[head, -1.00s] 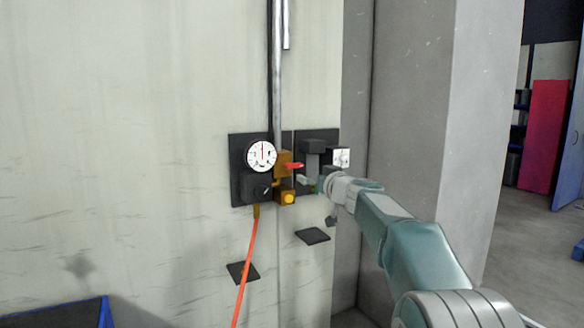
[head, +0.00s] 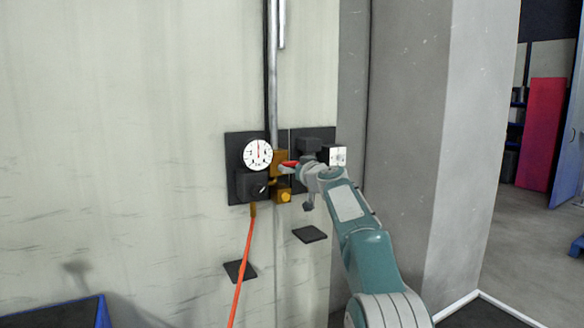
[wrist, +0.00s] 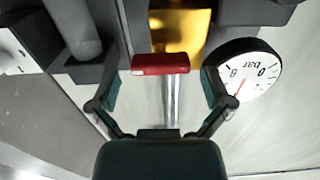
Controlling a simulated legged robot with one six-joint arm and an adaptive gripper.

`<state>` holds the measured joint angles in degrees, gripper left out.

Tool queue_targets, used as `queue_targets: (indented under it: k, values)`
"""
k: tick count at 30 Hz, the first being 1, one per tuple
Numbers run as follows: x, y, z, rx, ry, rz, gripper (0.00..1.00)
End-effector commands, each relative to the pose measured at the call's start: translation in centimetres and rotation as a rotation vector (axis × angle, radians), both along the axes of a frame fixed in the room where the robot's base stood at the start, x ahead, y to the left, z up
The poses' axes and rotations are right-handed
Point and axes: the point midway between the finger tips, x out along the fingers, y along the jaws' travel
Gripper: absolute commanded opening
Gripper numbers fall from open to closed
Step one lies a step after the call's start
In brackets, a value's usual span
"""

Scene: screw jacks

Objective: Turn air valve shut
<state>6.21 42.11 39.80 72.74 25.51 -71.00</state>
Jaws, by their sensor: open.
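The air valve has a brass body (head: 279,158) on the wall panel, with a red handle (head: 289,163) sticking out to the right. In the wrist view the red handle (wrist: 160,64) lies crosswise between the fingertips of my gripper (wrist: 160,76), in front of the brass body (wrist: 181,30). The fingers are spread on either side of the handle, with visible gaps at both ends. My gripper (head: 296,170) is open at the valve in the head view, where its wrist hides part of the panel.
A round white pressure gauge (head: 257,154) sits left of the valve, close to one finger in the wrist view (wrist: 248,72). An orange hose (head: 243,265) hangs below. A dark block (head: 312,142) and a metal pipe (head: 273,80) are close by. A grey pillar stands to the right.

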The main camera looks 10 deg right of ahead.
Motion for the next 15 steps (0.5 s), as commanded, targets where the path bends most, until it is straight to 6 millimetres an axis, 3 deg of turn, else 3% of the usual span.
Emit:
queue_targets:
  k: [15]
  values:
    - [0.95,0.32,-0.03,0.0,0.0,-0.003,1.0]
